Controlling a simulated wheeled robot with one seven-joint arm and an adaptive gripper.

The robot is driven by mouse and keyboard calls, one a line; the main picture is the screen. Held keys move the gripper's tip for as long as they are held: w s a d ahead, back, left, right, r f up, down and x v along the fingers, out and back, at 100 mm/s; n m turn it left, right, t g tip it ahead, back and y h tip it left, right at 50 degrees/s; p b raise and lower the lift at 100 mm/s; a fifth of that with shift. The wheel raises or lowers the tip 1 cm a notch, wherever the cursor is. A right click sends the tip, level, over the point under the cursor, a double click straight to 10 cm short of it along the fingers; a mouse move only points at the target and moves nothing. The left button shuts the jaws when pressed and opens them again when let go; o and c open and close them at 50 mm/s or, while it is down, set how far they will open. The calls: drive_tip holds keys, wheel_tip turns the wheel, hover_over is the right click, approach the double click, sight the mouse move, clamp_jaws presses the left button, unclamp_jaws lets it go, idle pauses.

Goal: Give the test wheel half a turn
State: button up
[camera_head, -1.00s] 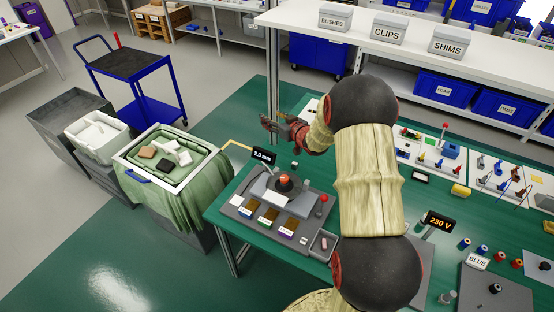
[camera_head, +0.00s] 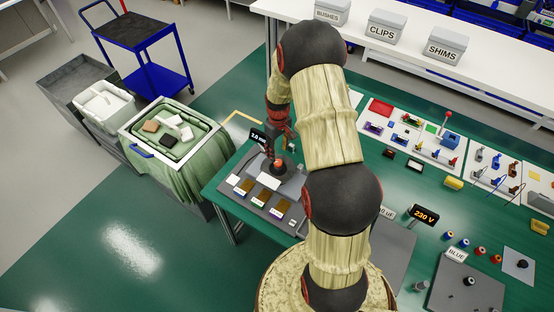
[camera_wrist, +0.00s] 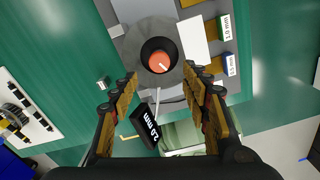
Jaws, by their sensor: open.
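What looks like the test wheel (camera_wrist: 138,45) is a round grey disc with a black ring and an orange-red hub (camera_wrist: 158,62) bearing a white mark. It sits on a grey station at the left of the green bench; its hub shows in the head view (camera_head: 279,164). My gripper (camera_wrist: 160,76) is open and empty, pointing down. In the wrist view its two fingertips lie either side of the wheel's near edge, just short of the hub; the height gap is unclear. In the head view my gripper (camera_head: 280,148) is right by the wheel, partly hidden by my arm.
A black display reading 2.0 mm (camera_wrist: 145,128) stands close beside the wheel, under my fingers in the wrist view. Labelled coloured blocks (camera_wrist: 223,28) lie in the station's slots. A tote draped in green cloth (camera_head: 170,170) stands left of the bench. Part trays (camera_head: 410,130) lie farther right.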

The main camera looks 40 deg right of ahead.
sight(278, 162)
wheel_tip(278, 162, down, 8)
drive_tip(key=shift+r, duration=0.25)
drive_tip(key=shift+c, duration=0.4)
drive_tip(key=c, duration=1.1)
drive_tip(key=shift+n, duration=0.4)
drive_tip(key=n+b, duration=0.2)
drive_tip(key=n, duration=0.3)
drive_tip(key=shift+d, duration=0.1)
drive_tip(key=n+b, duration=0.1)
drive_tip(key=n, duration=0.5)
drive_tip(key=shift+n, duration=0.3)
drive_tip(key=o, duration=1.2)
